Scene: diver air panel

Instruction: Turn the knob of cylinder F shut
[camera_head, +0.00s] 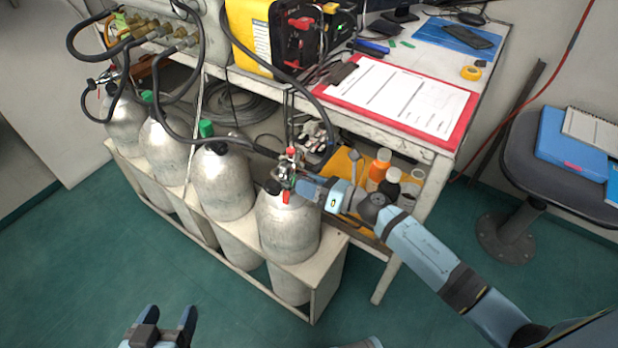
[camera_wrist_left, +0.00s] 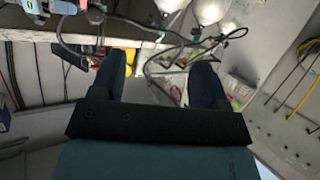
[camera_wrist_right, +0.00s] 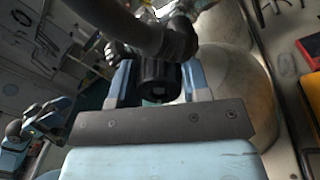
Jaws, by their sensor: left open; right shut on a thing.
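Several silver cylinders stand in a row in a white rack. The rightmost cylinder (camera_head: 287,228) has a valve with red parts (camera_head: 287,170) on top. I cannot read a letter on any cylinder. My right gripper (camera_head: 302,184) reaches this valve from the right. In the right wrist view, the right gripper (camera_wrist_right: 158,82) is shut on a black knob (camera_wrist_right: 160,78), with one finger on each side. The knob is mostly hidden in the head view. My left gripper (camera_head: 167,312) is open and empty, low in front of the rack.
Black hoses run from the brass-fitted panel (camera_head: 165,35) to the cylinders; one (camera_wrist_right: 140,30) passes close to my right gripper. Green caps (camera_head: 206,128) top other cylinders. The bench (camera_head: 445,150) with a red clipboard (camera_head: 400,100) stands behind. The green floor in front is clear.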

